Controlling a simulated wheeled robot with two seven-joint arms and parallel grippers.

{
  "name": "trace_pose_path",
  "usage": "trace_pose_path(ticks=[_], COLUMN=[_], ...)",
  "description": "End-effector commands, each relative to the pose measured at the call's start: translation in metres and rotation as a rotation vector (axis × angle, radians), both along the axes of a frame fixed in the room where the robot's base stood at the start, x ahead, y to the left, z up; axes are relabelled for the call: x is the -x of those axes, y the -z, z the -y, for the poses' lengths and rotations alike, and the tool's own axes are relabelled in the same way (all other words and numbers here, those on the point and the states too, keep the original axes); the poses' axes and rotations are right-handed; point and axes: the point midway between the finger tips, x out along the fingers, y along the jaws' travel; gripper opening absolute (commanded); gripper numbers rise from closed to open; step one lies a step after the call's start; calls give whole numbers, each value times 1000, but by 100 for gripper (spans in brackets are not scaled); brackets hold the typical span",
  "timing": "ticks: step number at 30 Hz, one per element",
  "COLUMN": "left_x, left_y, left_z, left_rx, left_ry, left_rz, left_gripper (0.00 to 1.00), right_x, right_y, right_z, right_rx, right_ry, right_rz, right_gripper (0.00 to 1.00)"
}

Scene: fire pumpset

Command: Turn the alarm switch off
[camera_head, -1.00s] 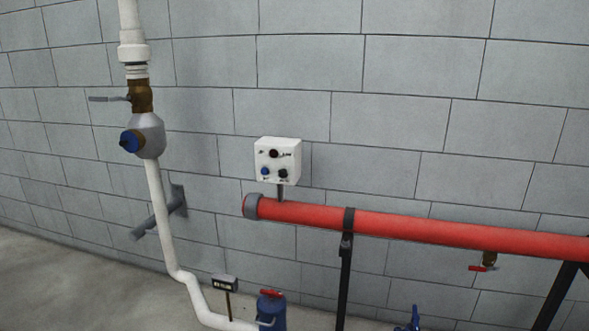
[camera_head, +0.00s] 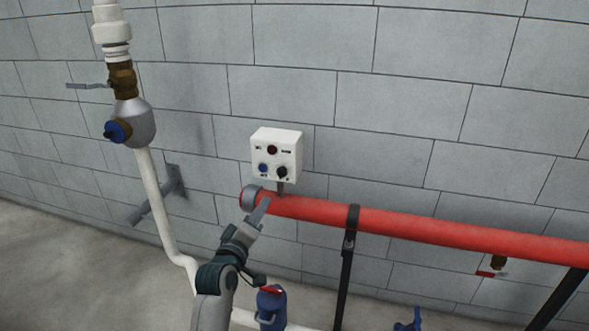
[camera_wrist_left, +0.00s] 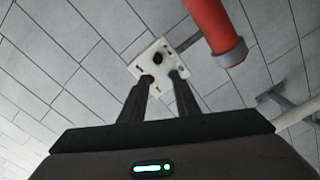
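The white alarm box (camera_head: 276,142) is mounted in front of the grey block wall, above the left end of the red pipe. In the left wrist view the fingers (camera_wrist_left: 162,79) are apart with nothing held. The box (camera_wrist_left: 148,66) shows beyond them, partly covered by the fingertips.
The red pipe (camera_head: 420,226) runs right from below the box on a black stand (camera_head: 345,265). A white vertical pipe (camera_head: 158,200) with a grey valve body (camera_head: 138,122) stands left. A blue fitting (camera_head: 271,308) is low in front.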

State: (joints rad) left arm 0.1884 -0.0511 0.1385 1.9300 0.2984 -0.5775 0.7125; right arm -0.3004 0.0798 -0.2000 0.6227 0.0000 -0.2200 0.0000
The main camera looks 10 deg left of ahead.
Motion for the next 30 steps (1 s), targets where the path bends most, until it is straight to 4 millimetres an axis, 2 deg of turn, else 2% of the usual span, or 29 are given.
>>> trace_pose_path(ticks=[2,17,23,30], left_x=[0,-7,-27,-63], left_y=[-6,-5,-6,-6], left_z=[-1,-1,0,1], left_rx=[7,6,5,5], left_ry=[0,-1,-1,-1], left_rz=[7,5,5,4], left_gripper=[29,29,29,29], right_x=[2,1,1,1], right_y=[0,-2,-8,-18], right_z=[1,0,0,0], right_rx=[1,1,0,0], right_ry=[0,0,0,0], right_rz=[-4,-3,-2,-2], right_gripper=[31,31,31,31])
